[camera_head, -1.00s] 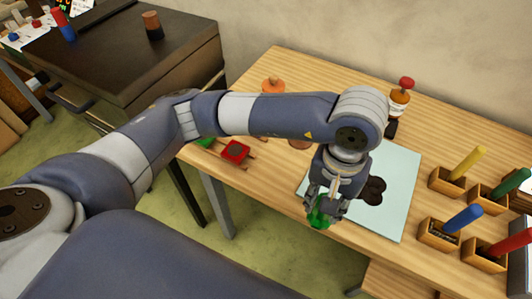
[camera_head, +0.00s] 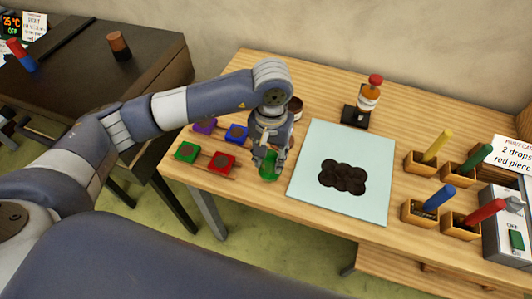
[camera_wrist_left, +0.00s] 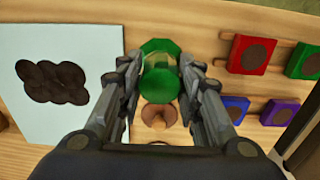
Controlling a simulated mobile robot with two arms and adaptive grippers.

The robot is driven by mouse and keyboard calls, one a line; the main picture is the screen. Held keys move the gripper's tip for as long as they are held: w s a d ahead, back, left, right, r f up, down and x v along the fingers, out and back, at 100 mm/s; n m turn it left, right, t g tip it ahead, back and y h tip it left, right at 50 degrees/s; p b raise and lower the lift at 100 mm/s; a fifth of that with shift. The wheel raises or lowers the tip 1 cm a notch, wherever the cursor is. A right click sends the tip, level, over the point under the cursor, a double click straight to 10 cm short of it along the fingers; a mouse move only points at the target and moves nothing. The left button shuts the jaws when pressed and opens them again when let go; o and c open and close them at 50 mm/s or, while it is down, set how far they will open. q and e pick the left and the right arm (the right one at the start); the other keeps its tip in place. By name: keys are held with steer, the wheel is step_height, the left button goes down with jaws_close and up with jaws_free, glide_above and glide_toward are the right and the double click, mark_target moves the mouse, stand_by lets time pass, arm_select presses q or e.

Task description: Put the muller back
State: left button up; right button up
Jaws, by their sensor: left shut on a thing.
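My left gripper (camera_head: 266,165) is shut on a green muller (camera_head: 268,172), above the table just left of the pale slab. In the left wrist view, the muller (camera_wrist_left: 160,82) shows a round green top and a wider green part between the fingers of my gripper (camera_wrist_left: 160,90). A brown round thing with an orange-tan part (camera_wrist_left: 157,117) lies close by in that view; it is partly covered. The pale slab (camera_head: 310,150) carries a dark brown lobed patch (camera_head: 343,177). My right gripper is not in view.
Purple (camera_head: 205,125), blue (camera_head: 237,132), green (camera_head: 187,151) and red (camera_head: 221,163) square blocks stand left of the gripper. An orange, red-topped item (camera_head: 369,92) stands behind the slab. Wooden holders with coloured sticks (camera_head: 420,212) stand at right, beside a switch box (camera_head: 508,230).

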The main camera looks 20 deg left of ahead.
arm_select(q)
steer(key=shift+w+a, duration=0.55)
steer(key=shift+a, duration=0.05)
steer(key=shift+f+p, duration=0.15)
steer(key=shift+p, duration=0.15)
step_height(320, 180, down, 3)
steer(key=shift+r+p, duration=0.15)
steer(key=shift+p, duration=0.65)
steer(key=shift+f, duration=0.25)
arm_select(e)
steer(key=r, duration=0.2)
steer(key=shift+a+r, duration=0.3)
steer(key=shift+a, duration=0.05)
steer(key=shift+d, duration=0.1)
arm_select(q)
steer(key=shift+f, duration=0.15)
steer(key=o, duration=1.1)
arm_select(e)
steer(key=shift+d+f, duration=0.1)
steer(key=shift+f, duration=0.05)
